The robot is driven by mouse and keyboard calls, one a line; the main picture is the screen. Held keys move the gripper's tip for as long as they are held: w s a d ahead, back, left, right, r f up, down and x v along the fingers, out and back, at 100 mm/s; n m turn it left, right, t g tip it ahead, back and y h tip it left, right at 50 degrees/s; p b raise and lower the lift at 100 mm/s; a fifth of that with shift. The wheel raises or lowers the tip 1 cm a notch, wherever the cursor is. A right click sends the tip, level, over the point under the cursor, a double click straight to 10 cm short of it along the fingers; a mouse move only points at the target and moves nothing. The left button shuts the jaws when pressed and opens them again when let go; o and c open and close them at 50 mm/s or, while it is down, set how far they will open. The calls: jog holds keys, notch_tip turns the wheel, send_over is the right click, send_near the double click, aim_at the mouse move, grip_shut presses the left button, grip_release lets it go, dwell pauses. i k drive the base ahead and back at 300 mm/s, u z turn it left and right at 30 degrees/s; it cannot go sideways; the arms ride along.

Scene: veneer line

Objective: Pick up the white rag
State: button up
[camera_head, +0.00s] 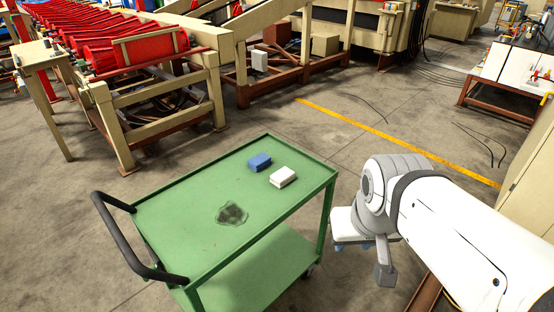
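The white rag (283,177) is a small folded block. It lies flat on the green cart's top shelf (190,205), near the right side. A similar blue rag (259,162) lies just behind it to the left, with a small gap between them. My gripper (360,245) hangs at the end of my white and grey arm, to the right of the cart and apart from the white rag. Its fingers are mostly hidden by the wrist, so I cannot tell whether they are open. Nothing is seen held in it.
A dark wet-looking patch (232,213) marks the cart top in front of the rags. The cart has a black handle (128,245) at the left and a lower shelf (262,270). A beige and red roller machine (150,50) stands behind. Open concrete floor surrounds the cart.

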aim_at(282, 178)
jog(key=i, duration=0.85)
jog(key=z, duration=0.05)
